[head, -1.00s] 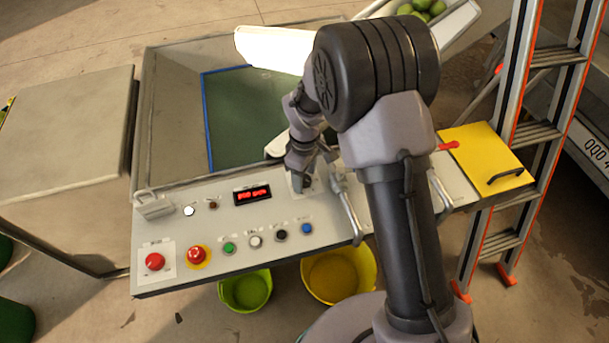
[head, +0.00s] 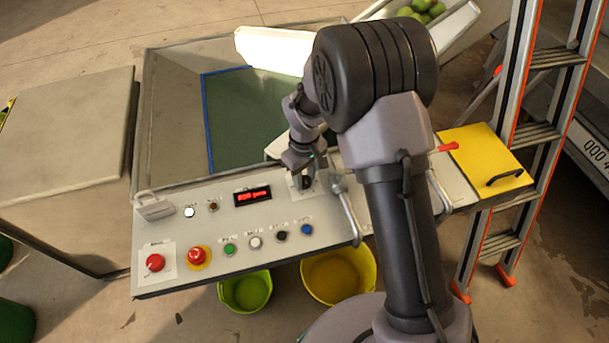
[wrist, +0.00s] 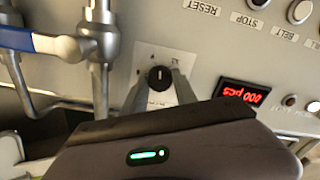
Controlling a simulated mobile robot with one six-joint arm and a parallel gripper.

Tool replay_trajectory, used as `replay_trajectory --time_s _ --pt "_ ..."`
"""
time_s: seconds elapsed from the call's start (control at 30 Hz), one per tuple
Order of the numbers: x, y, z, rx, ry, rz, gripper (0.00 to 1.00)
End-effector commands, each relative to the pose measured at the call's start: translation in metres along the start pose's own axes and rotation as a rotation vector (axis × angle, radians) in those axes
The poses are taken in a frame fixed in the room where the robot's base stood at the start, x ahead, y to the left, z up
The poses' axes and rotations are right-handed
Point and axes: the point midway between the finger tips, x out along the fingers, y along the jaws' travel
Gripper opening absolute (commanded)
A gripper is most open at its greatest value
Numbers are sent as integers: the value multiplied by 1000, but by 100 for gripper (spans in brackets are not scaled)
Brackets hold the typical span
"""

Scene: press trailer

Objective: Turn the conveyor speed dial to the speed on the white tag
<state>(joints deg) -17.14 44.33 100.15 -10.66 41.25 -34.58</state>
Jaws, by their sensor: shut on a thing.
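The speed dial (wrist: 160,77) is a small round black knob with a white pointer line, seen in the wrist view. It sits on a white plate (wrist: 147,52) with small marks too fine to read. My gripper (wrist: 158,82) has one grey finger on each side of the knob and is shut on it. In the head view my gripper (head: 306,181) is down at the panel, right of the red display, and mostly covers the dial. I cannot make out a separate white tag with a speed.
The panel has a red display (head: 253,196) reading "000 pcs", a row of coloured buttons (head: 255,242) and red stop knobs (head: 197,256). A metal handle (head: 347,212) stands close to the right of my gripper. A ladder (head: 520,140) is at the right.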

Motion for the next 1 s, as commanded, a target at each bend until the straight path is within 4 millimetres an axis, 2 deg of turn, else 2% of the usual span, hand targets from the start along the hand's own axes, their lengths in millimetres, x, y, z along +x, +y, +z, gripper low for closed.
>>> replay_trajectory --time_s 0.6,1.0 --pt "0 0 0 523 0 0 0" --pt "0 0 0 679 0 0 0"
